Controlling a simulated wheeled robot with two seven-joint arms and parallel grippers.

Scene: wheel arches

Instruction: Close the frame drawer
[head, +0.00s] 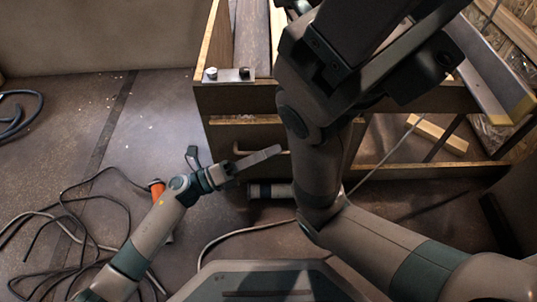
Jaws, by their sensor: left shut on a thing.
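The frame drawer (248,126) is a wooden front set low in the end of a wooden frame bench, with a small handle (236,147) on it. My left gripper (262,158) reaches in from the lower left, its long grey finger lying in front of the drawer at the handle. It is shut on what looks like the handle, though the contact itself is hard to see. My right arm covers the drawer's right side and much of the bench.
A metal plate with bolts (229,75) sits on the bench's front edge. Black cables (75,215) and an orange-handled tool (157,189) lie on the floor at left. A pale cable (235,233) runs below the bench.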

